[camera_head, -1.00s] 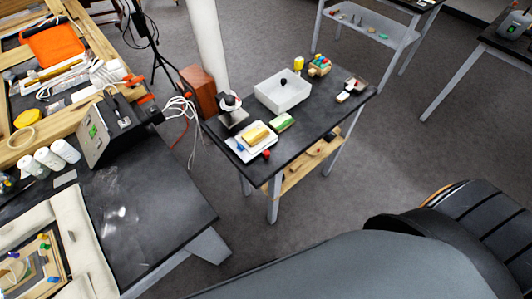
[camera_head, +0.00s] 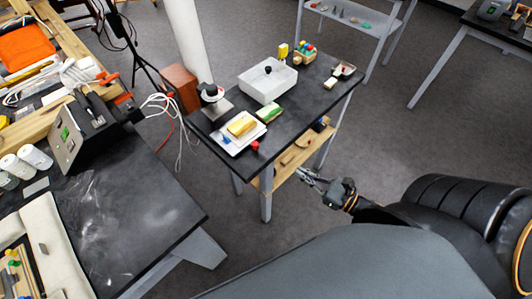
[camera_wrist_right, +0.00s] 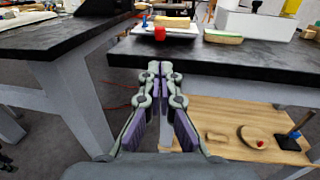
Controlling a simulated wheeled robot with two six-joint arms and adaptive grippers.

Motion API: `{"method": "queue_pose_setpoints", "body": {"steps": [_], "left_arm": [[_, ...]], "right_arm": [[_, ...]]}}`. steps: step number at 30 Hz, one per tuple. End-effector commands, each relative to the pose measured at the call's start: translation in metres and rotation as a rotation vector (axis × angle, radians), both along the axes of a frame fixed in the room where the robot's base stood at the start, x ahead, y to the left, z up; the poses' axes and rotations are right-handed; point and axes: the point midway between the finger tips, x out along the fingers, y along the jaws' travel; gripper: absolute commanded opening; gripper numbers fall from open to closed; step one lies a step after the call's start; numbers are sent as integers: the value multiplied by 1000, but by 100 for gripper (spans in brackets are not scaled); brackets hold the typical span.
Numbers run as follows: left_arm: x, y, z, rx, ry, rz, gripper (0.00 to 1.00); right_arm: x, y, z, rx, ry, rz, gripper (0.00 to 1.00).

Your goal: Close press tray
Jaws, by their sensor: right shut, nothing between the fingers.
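My right gripper (camera_head: 308,178) is shut and empty, in the air beside the near right side of a small black-topped table (camera_head: 318,98). In the right wrist view its fingertips (camera_wrist_right: 158,72) meet in front of the table edge. On that tabletop lies a flat white tray (camera_head: 224,143) with a yellow block (camera_head: 242,125) and a red knob (camera_head: 255,145); the red knob also shows in the wrist view (camera_wrist_right: 160,34). A white box (camera_head: 262,90) with a dark knob stands behind it. I cannot tell which is the press tray. My left gripper is out of view.
A wooden lower shelf (camera_head: 285,165) under the small table holds loose items, clearer in the wrist view (camera_wrist_right: 235,115). A large black bench (camera_head: 140,205) stands at left. Cables (camera_head: 165,110) hang by a brown box (camera_head: 180,85). Open floor lies at right.

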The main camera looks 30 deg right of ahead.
Motion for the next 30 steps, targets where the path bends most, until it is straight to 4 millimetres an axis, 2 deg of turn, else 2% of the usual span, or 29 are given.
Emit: {"method": "queue_pose_setpoints", "body": {"steps": [4,8,14,20,24,26,30], "left_arm": [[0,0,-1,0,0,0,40],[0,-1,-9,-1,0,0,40],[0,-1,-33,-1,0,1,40],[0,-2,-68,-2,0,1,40],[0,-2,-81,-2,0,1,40],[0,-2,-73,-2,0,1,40],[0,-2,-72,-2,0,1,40]], "right_arm": [[2,2,1,-7,-10,3,0],[14,8,-1,-4,-10,2,0],[51,28,-4,-5,-13,1,0],[89,49,-7,-5,-14,0,0],[108,59,-4,-4,-13,-2,0],[112,61,3,-4,-10,-2,0],[119,66,2,-3,-9,-2,0]]}}
